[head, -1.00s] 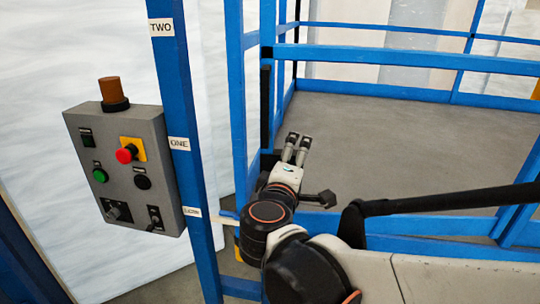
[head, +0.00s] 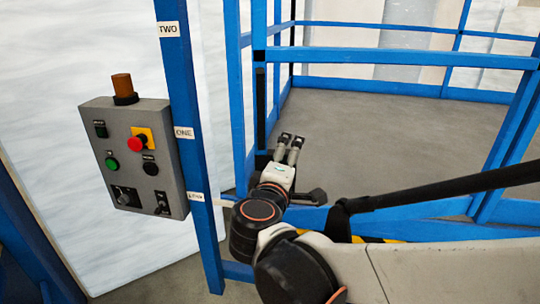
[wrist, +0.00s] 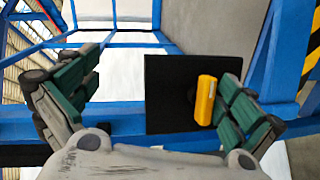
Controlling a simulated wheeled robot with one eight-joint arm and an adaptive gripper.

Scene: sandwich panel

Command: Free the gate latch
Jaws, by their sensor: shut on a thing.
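The yellow latch handle (wrist: 206,100) stands out from a black plate (wrist: 163,74) on the blue gate frame in the wrist view. The handle lies against the right finger's green pad; contact with the left finger does not show, and a gap is seen on that side. In the head view my gripper (head: 289,139) is low at the blue gate post (head: 258,40); the handle is hidden there.
A grey control box (head: 133,155) with a red stop button and an orange beacon hangs on a blue post (head: 175,85) at left. Blue rails (head: 400,57) enclose a grey platform floor (head: 400,115). A yellow-black striped part (wrist: 312,40) is at the wrist view's right.

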